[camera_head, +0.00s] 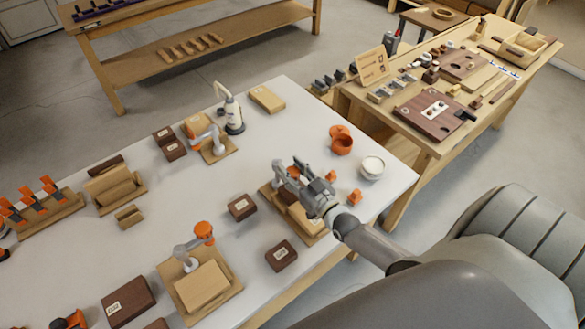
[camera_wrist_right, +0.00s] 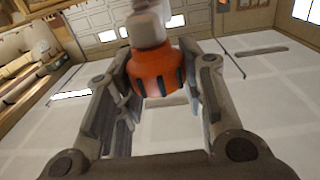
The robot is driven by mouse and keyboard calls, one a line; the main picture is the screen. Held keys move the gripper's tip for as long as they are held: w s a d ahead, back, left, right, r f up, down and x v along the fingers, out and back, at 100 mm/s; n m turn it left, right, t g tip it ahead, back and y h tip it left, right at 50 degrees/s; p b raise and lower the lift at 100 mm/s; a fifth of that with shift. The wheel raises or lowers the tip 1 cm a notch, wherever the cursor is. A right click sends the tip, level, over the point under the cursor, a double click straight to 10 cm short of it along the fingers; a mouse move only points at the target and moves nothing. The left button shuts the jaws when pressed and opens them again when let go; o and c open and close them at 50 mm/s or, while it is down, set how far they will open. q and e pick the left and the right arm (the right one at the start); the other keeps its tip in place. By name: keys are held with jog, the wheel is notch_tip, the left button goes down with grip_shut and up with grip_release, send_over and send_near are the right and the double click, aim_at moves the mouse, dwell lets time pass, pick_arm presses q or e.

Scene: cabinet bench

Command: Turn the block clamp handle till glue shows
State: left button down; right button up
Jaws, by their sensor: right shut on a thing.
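My right gripper (camera_head: 300,184) reaches over a block clamp on a wooden base (camera_head: 267,192) near the right end of the white table. In the right wrist view, an orange ribbed clamp handle (camera_wrist_right: 153,71) sits between the two fingers, which are shut on it. A pale grey clamp part joins the handle at the top of that view. In the head view my gripper hides the handle and much of the clamp. The wooden block (camera_head: 304,219) shows partly below the gripper. The glue line is hidden or too small to tell. My left gripper is not in view.
Two similar clamps stand on the white table (camera_head: 330,107), one with an orange knob (camera_head: 204,232) at front left. Dark blocks (camera_head: 281,255) lie close by. A white bowl (camera_head: 372,167), an orange pot (camera_head: 341,143) and a white bottle (camera_head: 233,115) stand behind.

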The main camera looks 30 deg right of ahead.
jog(key=o, duration=1)
jog(key=shift+s, duration=0.1)
jog(key=s, duration=1.2)
jog(key=shift+d, duration=0.3)
jog(key=shift+w, duration=0.1)
